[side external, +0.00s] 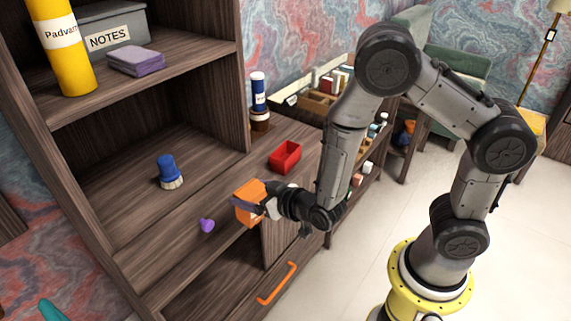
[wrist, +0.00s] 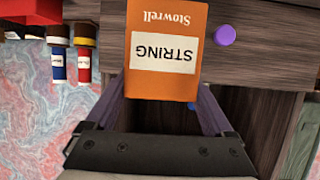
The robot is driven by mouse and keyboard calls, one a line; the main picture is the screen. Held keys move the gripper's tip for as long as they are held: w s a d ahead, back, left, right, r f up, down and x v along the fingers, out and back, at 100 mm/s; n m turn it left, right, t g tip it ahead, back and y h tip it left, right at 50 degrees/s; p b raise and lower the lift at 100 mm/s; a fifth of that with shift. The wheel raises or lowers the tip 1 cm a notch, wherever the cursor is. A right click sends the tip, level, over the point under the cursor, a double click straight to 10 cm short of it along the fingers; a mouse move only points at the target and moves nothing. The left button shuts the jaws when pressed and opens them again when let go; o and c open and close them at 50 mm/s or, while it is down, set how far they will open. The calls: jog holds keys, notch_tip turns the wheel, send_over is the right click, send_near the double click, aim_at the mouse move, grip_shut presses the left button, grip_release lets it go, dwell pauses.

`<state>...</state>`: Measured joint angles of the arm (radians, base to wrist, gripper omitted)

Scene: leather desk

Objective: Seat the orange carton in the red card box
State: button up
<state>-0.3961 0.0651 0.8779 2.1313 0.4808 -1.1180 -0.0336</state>
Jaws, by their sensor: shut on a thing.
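The orange carton (side external: 248,213) is in my gripper (side external: 254,202), near the front edge of the wooden surface in the side view. My gripper is shut on the carton, with a finger on each side. In the wrist view the carton (wrist: 166,83) shows a white label reading "STRING", upside down. The red card box (side external: 285,157) is an open-topped box on the wooden surface, behind and to the right of the carton, apart from it. Part of a red shape, likely this box (wrist: 32,10), is cut off at the wrist view's top left.
A purple knob-like object (side external: 207,225) lies left of the carton. A blue brush (side external: 170,172) stands farther back. Bottles (side external: 259,97) stand behind the red box, near an upright shelf panel (side external: 219,90). An orange drawer handle (side external: 277,283) is below.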

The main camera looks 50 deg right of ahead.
notch_tip(320, 180, up, 15)
jog(key=w+d+r+y, duration=0.1)
jog(key=w+d+r, duration=0.1)
jog(key=d, duration=0.4)
jog(key=w+d+r, duration=0.1)
jog(key=w+d, duration=0.1)
jog(key=d, duration=0.5)
jog(key=s+d+f+n+y, duration=0.1)
jog(key=s+d+f, duration=0.15)
jog(key=d, duration=0.25)
jog(key=s+d+f+n, duration=0.1)
jog(key=s+d+f, duration=0.1)
jog(key=s+d, duration=0.3)
jog(key=w+d+f, duration=0.2)
jog(key=w+f, duration=0.5)
jog(key=w+d+f, duration=0.3)
jog(key=w+f, duration=0.4)
jog(key=shift+w+d, duration=0.25)
notch_tip(320, 180, down, 4)
jog(key=shift+r, duration=0.2)
jog(key=shift+f, duration=0.15)
jog(key=shift+c, duration=0.8)
